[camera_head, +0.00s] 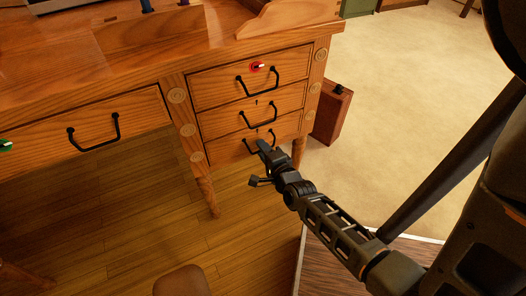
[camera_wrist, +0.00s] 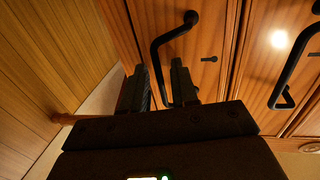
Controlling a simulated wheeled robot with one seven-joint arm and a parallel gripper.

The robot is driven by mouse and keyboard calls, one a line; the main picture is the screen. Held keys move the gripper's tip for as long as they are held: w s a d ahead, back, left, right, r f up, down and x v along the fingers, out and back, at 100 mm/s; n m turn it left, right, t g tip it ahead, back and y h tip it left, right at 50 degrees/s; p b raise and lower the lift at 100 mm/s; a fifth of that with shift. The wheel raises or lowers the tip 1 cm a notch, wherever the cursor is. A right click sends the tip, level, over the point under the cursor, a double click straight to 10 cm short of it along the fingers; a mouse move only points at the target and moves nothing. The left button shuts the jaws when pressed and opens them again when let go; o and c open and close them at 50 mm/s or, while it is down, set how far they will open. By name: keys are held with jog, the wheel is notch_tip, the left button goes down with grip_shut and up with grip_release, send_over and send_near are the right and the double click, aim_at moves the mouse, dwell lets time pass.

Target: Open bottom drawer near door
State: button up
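The desk's right side has a stack of three drawers, and the bottom drawer (camera_head: 225,151) looks flush with the front. Its black bar handle (camera_head: 247,141) is partly hidden by my gripper (camera_head: 260,163). In the wrist view, the drawer front (camera_wrist: 207,42) fills the upper middle and the handle (camera_wrist: 156,52) runs down between the two fingers of my gripper (camera_wrist: 159,72). The fingers stand apart, one each side of the handle bar, with gaps showing. I cannot tell whether either finger touches it.
Above are the middle drawer (camera_head: 225,121) and the top drawer (camera_head: 215,91), which has a red tag (camera_head: 257,67). A wide drawer (camera_head: 50,140) is at left. A brown case (camera_head: 331,112) stands right of the desk. Pale floor at right is clear.

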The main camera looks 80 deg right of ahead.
jog(key=shift+w+d, duration=0.15)
jog(key=shift+d, duration=0.05)
grip_shut()
dwell(0.5)
